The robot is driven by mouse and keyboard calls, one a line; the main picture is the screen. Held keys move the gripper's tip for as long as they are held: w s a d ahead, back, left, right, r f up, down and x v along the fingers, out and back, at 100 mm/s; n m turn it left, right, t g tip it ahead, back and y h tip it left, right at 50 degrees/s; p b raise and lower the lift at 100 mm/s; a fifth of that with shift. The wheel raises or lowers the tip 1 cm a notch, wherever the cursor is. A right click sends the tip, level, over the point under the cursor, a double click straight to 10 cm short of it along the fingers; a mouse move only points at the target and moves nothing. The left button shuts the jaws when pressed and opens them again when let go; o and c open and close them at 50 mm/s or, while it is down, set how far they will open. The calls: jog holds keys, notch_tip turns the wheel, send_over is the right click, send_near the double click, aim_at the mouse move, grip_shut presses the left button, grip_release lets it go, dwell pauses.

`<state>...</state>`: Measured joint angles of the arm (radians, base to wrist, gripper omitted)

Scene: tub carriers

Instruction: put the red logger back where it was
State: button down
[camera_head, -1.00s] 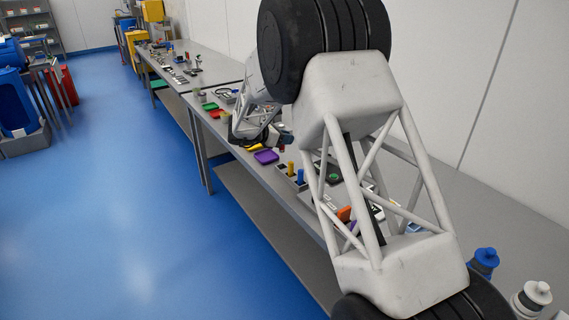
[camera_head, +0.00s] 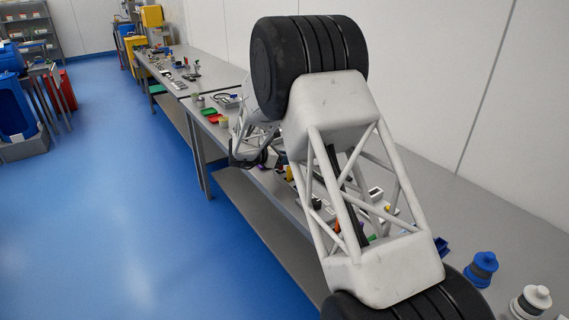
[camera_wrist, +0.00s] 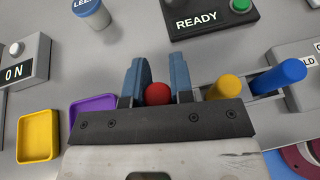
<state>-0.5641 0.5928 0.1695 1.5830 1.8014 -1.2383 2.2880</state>
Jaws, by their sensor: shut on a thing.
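In the wrist view my gripper (camera_wrist: 158,85) is shut on the red logger (camera_wrist: 157,93), whose rounded red top shows between the two blue fingers. A grey carrier (camera_wrist: 205,72) is just right of the fingers. A yellow logger (camera_wrist: 225,86) and a blue logger (camera_wrist: 280,76) stand in it, roughly in line with the red one. Whether the red logger's lower end is above, beside or inside the carrier is hidden by the gripper. In the head view my arm hides the red logger and most of the carrier.
A purple tray (camera_wrist: 88,112) and a yellow tray (camera_wrist: 38,136) lie left of my gripper. A READY box (camera_wrist: 208,18) with a green button, a blue-labelled cup (camera_wrist: 92,14) and an ON switch box (camera_wrist: 22,64) stand beyond. Bare bench (camera_wrist: 120,45) shows between them.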

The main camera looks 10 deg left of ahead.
jog(key=shift+f, duration=1)
jog(key=shift+f, duration=0.15)
jog(key=c, duration=1)
grip_release()
jog(key=shift+r, duration=0.2)
jog(key=v, duration=1.2)
jog(key=shift+r, duration=0.1)
